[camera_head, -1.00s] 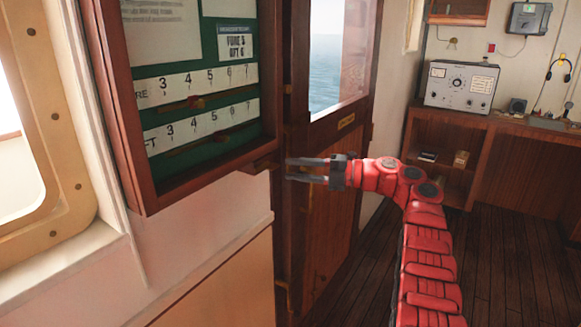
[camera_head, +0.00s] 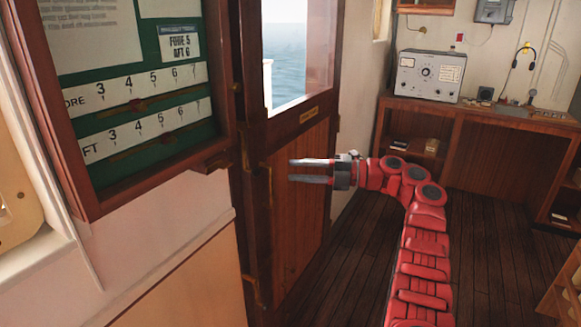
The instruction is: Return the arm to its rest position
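My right arm (camera_head: 420,250) is red and segmented and reaches up from the lower right. My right gripper (camera_head: 311,171) points left, its two grey fingers apart with nothing between them. It is in front of the wooden door, to the right of the green board's frame and clear of it. My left gripper is not in view.
A wood-framed green board (camera_head: 128,197) with numbered scales hangs on the left wall. A wooden door (camera_head: 300,195) with a window stands beside it. A desk (camera_head: 480,117) carrying a grey instrument (camera_head: 430,75) is at the back right. Dark plank floor (camera_head: 360,270) is open.

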